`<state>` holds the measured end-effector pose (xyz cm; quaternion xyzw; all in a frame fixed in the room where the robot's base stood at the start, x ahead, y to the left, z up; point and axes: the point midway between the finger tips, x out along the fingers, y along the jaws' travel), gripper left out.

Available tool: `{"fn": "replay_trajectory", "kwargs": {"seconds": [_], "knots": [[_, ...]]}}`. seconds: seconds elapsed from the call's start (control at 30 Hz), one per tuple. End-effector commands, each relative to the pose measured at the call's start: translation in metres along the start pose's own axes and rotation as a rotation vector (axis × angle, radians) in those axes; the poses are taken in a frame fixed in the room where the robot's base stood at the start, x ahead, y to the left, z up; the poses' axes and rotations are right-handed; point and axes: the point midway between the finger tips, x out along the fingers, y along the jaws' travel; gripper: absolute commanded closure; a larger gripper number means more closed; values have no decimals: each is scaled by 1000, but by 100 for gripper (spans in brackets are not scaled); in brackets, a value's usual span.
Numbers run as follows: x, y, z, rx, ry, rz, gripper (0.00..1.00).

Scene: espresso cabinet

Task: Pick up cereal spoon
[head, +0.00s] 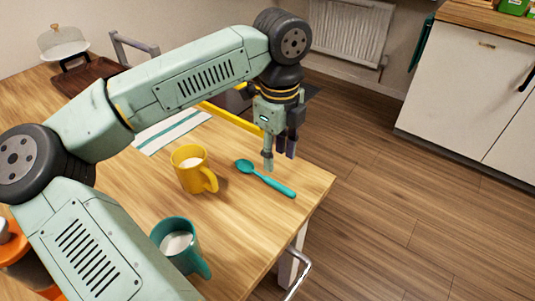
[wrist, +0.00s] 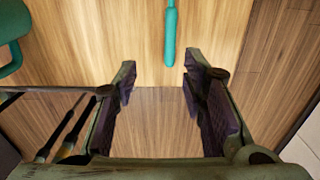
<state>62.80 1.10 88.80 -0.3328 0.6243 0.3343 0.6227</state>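The teal cereal spoon (head: 268,180) lies on the wooden table near its right corner, bowl toward the back left and handle toward the front right. In the wrist view its handle (wrist: 170,35) comes down from the top edge and ends ahead of the fingers; the bowl is out of that view. My gripper (head: 279,160) points down above the table, close to the spoon and apart from it. In the wrist view the gripper (wrist: 159,78) is open, with nothing between its two fingers and the handle's end just beyond the gap.
A yellow mug (head: 190,172) stands left of the spoon. A teal mug (head: 178,245) stands nearer the front and also shows in the wrist view (wrist: 12,35). A striped cloth (head: 172,130) lies behind. The table edge is close by; floor (head: 400,200) lies beyond it.

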Motion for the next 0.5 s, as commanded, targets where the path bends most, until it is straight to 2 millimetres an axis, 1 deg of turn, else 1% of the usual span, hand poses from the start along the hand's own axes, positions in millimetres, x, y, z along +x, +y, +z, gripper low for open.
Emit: {"fn": "replay_trajectory", "kwargs": {"seconds": [0.07,0.17,0.4,0.5], "knots": [[0,0,0,0,0,0,62],[7,0,0,0,1,1,62],[43,0,-1,1,3,1,62],[53,-1,-1,1,2,0,62]]}}
